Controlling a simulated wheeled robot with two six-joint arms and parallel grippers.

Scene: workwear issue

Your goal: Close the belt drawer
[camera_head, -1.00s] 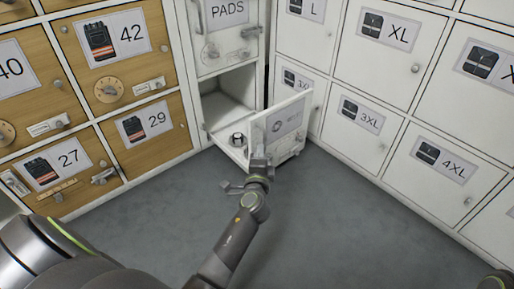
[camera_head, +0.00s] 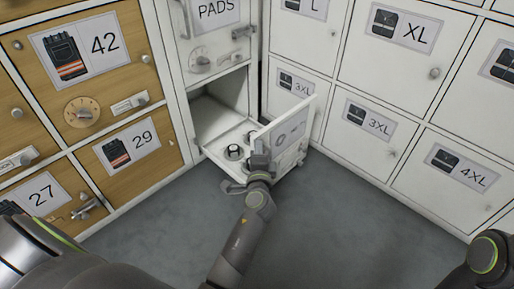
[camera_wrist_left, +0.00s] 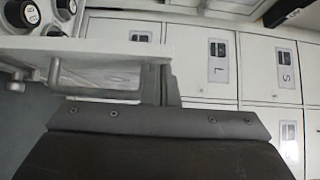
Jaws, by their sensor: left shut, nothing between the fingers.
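The belt drawer (camera_head: 292,132) stands open below the PADS compartment in the head view. Its white front carries a label, and dark rolled belts (camera_head: 233,152) lie inside. In the left wrist view the drawer front (camera_wrist_left: 110,45) crosses the upper left, with its bar handle (camera_wrist_left: 58,85) below and rolled belts (camera_wrist_left: 22,12) behind. My left gripper (camera_head: 260,155) is shut and empty at the outer face of the drawer front, near its left end. Its fingers (camera_wrist_left: 161,85) show close against the front in the left wrist view; contact is hard to tell. My right gripper is out of view.
Wooden lockers (camera_head: 130,155) stand at the left, white lockers with size labels (camera_head: 370,120) at the right. The PADS door (camera_head: 215,30) is above the drawer. Grey floor (camera_head: 340,220) is clear in front.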

